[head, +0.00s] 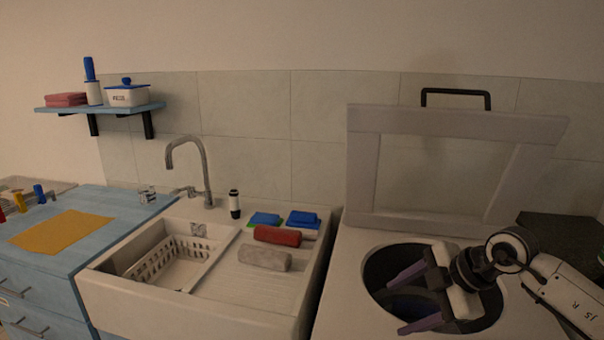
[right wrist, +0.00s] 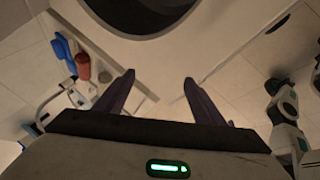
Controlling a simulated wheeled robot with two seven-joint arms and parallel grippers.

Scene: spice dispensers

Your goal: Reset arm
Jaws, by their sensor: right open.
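My right gripper (head: 402,301) is in the head view at the lower right, over the round dark opening (head: 376,262) in the white top. Its two purple fingers are spread apart with nothing between them. In the right wrist view the fingers (right wrist: 158,85) also stand apart and empty, and the round opening (right wrist: 142,12) shows at the top. The right arm comes in from the right edge of the head view. My left gripper is in neither view.
A raised lid (head: 440,165) with a black handle stands behind the opening. To the left is a sink (head: 185,305) with a white basket (head: 165,258), a faucet (head: 206,165), a red roll (head: 277,236) and a grey roll (head: 264,258). A blue counter with a yellow mat (head: 62,231) is farther left.

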